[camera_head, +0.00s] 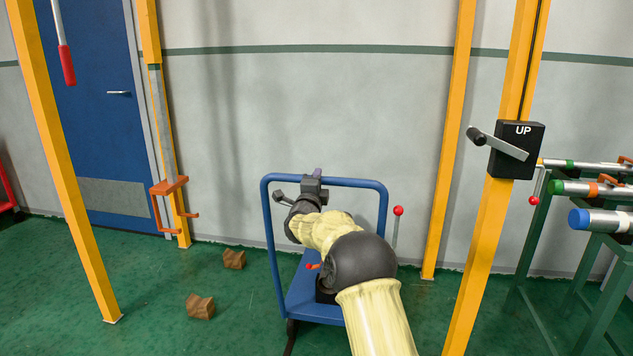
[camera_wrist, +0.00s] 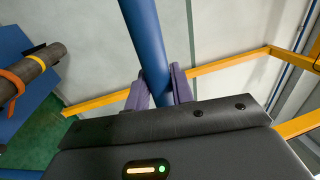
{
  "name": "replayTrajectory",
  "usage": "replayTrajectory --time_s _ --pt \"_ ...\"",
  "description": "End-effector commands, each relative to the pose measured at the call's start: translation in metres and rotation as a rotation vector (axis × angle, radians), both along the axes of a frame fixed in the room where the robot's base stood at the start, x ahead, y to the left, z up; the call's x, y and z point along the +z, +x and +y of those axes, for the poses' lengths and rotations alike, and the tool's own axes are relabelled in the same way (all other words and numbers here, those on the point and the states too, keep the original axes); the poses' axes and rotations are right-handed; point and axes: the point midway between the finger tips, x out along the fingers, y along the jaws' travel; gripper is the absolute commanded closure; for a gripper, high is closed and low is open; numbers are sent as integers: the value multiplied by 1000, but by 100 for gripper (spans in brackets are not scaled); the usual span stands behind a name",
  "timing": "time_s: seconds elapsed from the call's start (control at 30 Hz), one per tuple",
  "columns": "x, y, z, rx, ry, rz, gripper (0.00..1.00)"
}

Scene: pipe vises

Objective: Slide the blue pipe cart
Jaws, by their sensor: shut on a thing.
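The blue cart (camera_head: 303,303) stands on the green floor in the middle of the head view. Its blue push handle (camera_head: 351,182) rises as a frame at the far end. My gripper (camera_head: 317,175) is at the top bar of that handle. In the wrist view the purple fingers of my gripper (camera_wrist: 160,88) are shut around the blue bar (camera_wrist: 141,30), one on each side. A dark pipe (camera_wrist: 38,72) with an orange band and a yellow band shows at the left of the wrist view, over a blue surface. My arm hides much of the cart's deck in the head view.
Yellow posts stand left (camera_head: 68,165) and right (camera_head: 484,262) of the cart; the right one bears a black "UP" crank box (camera_head: 515,149). Two brown blocks (camera_head: 201,307) lie on the floor left of the cart. A green rack (camera_head: 525,258) with pipes is at right. A red-knobbed lever (camera_head: 397,212) stands beside the handle.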

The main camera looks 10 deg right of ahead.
Motion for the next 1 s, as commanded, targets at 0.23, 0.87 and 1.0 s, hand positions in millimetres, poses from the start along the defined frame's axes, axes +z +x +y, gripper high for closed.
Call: replayTrajectory --time_s 0.23,0.87,1.0 --pt "4 0 -2 -1 -3 -5 56" --pt "-3 -26 10 2 -3 -1 56" --pt "-7 -43 16 1 -2 -1 56"
